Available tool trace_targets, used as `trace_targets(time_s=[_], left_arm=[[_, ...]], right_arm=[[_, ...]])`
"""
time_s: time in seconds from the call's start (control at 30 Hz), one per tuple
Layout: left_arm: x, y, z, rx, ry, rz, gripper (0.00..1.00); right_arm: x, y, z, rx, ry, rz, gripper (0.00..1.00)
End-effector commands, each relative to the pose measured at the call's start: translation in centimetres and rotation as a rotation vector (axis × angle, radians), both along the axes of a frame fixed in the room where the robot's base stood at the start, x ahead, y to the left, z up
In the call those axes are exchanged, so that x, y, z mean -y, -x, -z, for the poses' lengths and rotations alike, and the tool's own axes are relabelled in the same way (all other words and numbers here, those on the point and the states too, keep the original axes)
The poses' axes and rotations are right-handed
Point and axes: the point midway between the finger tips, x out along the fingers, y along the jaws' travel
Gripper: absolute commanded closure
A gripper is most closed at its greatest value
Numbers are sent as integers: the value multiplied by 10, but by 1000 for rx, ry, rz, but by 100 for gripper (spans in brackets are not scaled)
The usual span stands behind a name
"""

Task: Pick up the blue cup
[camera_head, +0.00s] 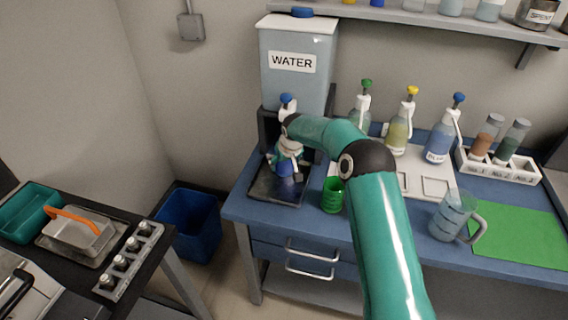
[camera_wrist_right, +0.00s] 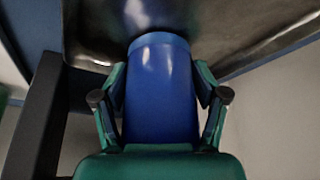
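The blue cup (camera_wrist_right: 160,90) fills the middle of the right wrist view, between the two fingers of my right gripper (camera_wrist_right: 160,100). The finger pads lie close along both its sides; I cannot tell whether they press on it. In the head view, the blue cup (camera_head: 285,168) is mostly hidden by my right gripper (camera_head: 289,172), which is over the dark tray (camera_head: 264,187) below the water tank (camera_head: 297,62). I cannot tell whether the cup rests on the tray. My left gripper is not in view.
A green cup (camera_head: 333,196) stands just right of the tray. A clear jug (camera_head: 450,216) and a green mat (camera_head: 525,238) are further right. Several pump bottles stand behind, including a blue one (camera_head: 440,140). A blue bin (camera_head: 188,222) is on the floor at left.

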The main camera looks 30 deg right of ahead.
Motion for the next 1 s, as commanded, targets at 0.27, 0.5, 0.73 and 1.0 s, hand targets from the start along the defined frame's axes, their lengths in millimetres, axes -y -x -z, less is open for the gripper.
trace_targets(time_s=[0.27, 0.5, 0.73, 1.0], left_arm=[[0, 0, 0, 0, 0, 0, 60], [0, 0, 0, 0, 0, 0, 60], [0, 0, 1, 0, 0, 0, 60], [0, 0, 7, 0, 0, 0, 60]], right_arm=[[0, 1, 1, -3, -1, 1, 73], [0, 1, 1, -3, -1, 1, 80], [0, 1, 0, -4, -1, 1, 80], [1, 0, -12, 0, 0, 2, 80]])
